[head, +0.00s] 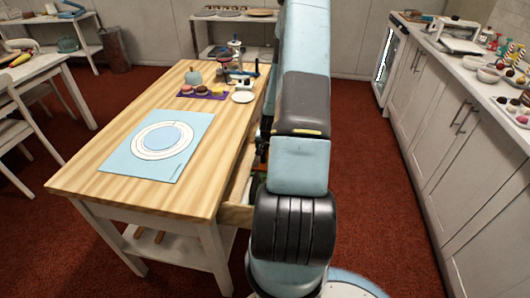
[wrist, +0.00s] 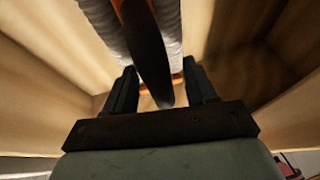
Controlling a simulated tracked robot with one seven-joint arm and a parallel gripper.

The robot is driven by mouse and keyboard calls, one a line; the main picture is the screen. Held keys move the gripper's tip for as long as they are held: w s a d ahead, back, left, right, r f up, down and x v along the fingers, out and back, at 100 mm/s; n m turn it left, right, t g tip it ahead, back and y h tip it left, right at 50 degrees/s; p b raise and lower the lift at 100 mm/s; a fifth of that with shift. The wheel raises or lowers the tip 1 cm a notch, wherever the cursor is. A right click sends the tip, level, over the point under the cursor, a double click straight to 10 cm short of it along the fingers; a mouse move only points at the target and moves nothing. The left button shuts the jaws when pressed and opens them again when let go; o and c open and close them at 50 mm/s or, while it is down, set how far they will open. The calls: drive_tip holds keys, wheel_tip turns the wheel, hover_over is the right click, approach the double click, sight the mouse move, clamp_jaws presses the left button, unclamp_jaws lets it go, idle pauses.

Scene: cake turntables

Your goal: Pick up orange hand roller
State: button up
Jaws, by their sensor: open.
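In the wrist view my gripper (wrist: 160,92) is open inside a wooden drawer (wrist: 50,60). An orange and dark object, which looks like the orange hand roller (wrist: 149,50), runs down from the top of the picture. Its dark tapering part lies across the gap between my two fingers. I cannot tell how far it is below them or whether they touch it. A bit of orange also shows behind the fingertips. In the head view the open drawer (head: 236,214) sticks out from the table's right side. My arm hides most of it and my gripper there.
White ribbed pieces (wrist: 103,22) lie either side of the dark part. Drawer walls stand close around my gripper. A white counter (head: 445,70) stands right.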

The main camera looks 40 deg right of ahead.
drive_tip(key=shift+c, duration=0.3)
clamp_jaws()
drive_tip(key=shift+r, duration=0.1)
idle(0.4)
wheel_tip(320, 180, up, 28)
idle(0.6)
